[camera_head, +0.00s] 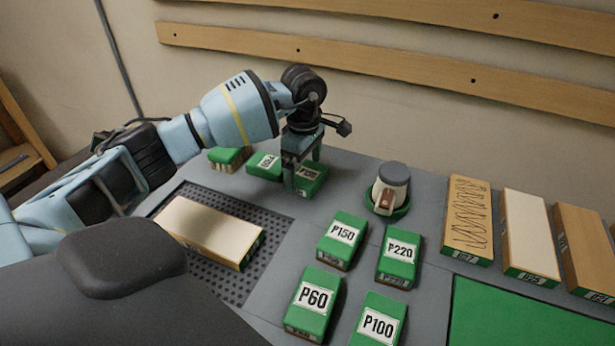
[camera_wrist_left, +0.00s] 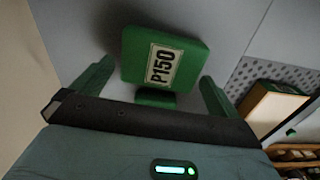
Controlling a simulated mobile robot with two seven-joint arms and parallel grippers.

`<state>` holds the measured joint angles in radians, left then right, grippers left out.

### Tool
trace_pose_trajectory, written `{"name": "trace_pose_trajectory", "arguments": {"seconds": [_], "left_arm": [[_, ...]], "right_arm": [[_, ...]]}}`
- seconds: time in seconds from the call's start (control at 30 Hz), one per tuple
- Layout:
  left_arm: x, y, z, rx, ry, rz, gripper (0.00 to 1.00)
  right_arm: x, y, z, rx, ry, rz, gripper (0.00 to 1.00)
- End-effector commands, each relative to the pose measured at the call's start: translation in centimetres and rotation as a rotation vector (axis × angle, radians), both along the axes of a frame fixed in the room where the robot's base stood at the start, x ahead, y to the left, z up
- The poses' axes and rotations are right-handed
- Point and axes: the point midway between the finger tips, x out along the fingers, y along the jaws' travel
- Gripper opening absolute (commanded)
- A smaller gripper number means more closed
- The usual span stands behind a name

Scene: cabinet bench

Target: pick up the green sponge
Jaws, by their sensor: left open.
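My left gripper (camera_head: 303,172) points down at the back row, over a green block (camera_head: 310,184) whose label is hard to read in the head view. In the left wrist view, a green block labelled P150 (camera_wrist_left: 190,45) lies just ahead of the open fingers (camera_wrist_left: 155,88), roughly between them. The fingers hold nothing. My right gripper is not in view.
Nearer blocks read P150 (camera_head: 342,241), P220 (camera_head: 398,258), P60 (camera_head: 312,303) and P100 (camera_head: 377,322). A grey-topped container (camera_head: 394,174) stands right of the gripper. A wooden block (camera_head: 207,230) lies on a perforated mat (camera_head: 185,196). Larger blocks (camera_head: 468,220) line the right; the wall is behind.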

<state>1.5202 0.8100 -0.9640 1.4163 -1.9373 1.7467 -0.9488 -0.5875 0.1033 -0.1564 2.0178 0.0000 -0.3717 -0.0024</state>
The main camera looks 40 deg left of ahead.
Motion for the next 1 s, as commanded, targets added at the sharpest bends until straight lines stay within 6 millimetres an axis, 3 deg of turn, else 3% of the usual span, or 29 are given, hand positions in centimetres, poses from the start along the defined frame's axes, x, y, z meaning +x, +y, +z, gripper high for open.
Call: {"name": "trace_pose_trajectory", "arguments": {"seconds": [0.13,0.37,0.67,1.0], "left_arm": [[-0.01,-0.07,-1.23,0.0,0.0,-0.001,1.0],[0.0,-0.06,-1.37,0.0,-0.001,-0.001,1.0],[0.0,-0.06,-1.33,0.0,-0.001,-0.001,0.65],[0.04,-0.04,-0.93,0.0,-0.002,-0.001,0.65]], "right_arm": [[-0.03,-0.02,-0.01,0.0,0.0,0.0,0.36],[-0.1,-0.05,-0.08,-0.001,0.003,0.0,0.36],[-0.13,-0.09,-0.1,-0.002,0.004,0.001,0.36],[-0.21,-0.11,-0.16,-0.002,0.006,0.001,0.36]]}}
